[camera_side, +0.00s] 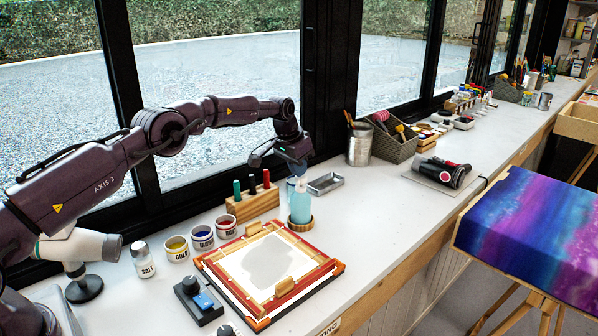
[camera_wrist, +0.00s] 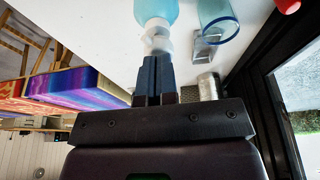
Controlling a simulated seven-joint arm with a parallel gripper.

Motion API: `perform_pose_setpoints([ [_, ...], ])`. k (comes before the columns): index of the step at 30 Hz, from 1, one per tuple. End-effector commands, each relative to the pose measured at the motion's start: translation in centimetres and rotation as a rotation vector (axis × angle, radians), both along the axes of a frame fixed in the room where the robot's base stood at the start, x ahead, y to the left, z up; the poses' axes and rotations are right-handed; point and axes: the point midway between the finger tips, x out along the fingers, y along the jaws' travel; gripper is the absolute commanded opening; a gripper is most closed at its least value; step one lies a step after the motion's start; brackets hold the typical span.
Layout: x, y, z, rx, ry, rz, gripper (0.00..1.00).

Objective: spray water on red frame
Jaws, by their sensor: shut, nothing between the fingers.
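The red frame (camera_side: 301,297) lies flat on the white counter. It holds a white sheet with a grey patch (camera_side: 268,262) in its middle. A bottle of light blue liquid (camera_side: 300,208) stands upright on a small round wooden base just behind the frame. My gripper (camera_side: 299,172) is above the bottle's top, pointing down. In the wrist view, the closed fingertips (camera_wrist: 155,62) are at the bottle's white top (camera_wrist: 156,38), with nothing held between them. I cannot tell whether they touch it. The bottle's blue body (camera_wrist: 155,10) is cut off by the picture's edge.
A wooden block with pens (camera_side: 250,204) and several small jars (camera_side: 202,237) stand left of the bottle. A black control box (camera_side: 197,300) is left of the frame.

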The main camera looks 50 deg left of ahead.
Motion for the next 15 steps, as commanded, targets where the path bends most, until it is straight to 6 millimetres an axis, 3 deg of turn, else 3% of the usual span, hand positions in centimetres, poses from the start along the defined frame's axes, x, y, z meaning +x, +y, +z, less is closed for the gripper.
perform_pose_setpoints([
  [6,-0.7,0.2,5.8,0.004,-0.021,0.003,0.00],
  [15,-2.3,0.2,11.1,0.004,-0.021,0.001,0.00],
])
